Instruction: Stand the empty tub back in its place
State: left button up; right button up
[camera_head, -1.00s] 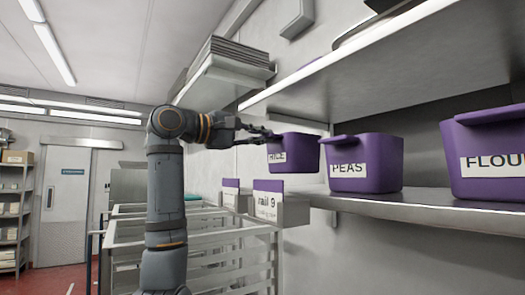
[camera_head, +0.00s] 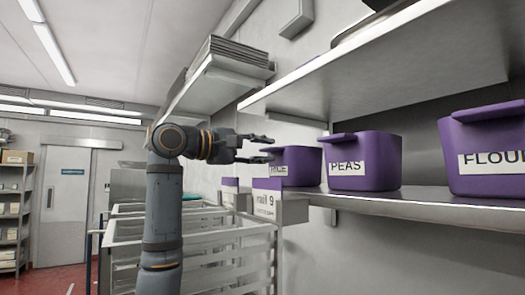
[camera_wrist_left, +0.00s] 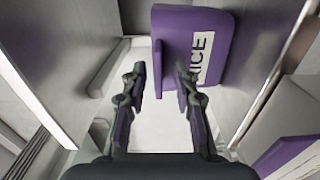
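The purple RICE tub (camera_head: 303,165) stands upright at the left end of the shelf, left of the PEAS tub (camera_head: 385,160). Its handle faces left. My left gripper (camera_head: 268,149) is at the tub's handle side, with its two fingers spread. In the left wrist view the RICE tub (camera_wrist_left: 215,60) is just beyond the open fingers (camera_wrist_left: 161,75). Its handle edge shows in line with the gap between them; I cannot tell whether they touch it. The inside of the tub is hidden. My right gripper is out of view.
The FLOUR tub (camera_head: 480,165) stands further right on the shelf (camera_head: 420,205). An upper shelf (camera_head: 350,75) hangs above the tubs.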

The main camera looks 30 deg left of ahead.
pick_arm(q)
jog(key=shift+r+p, duration=0.4)
jog(key=s, duration=0.1)
jog(key=s+b, duration=0.1)
jog(key=s+a+f+b, duration=0.1)
jog(key=shift+a, duration=0.1)
jog(key=b+v, duration=0.2)
jog(key=v, duration=0.7)
jog(key=shift+r+b, duration=0.25)
jog(key=shift+b, duration=0.15)
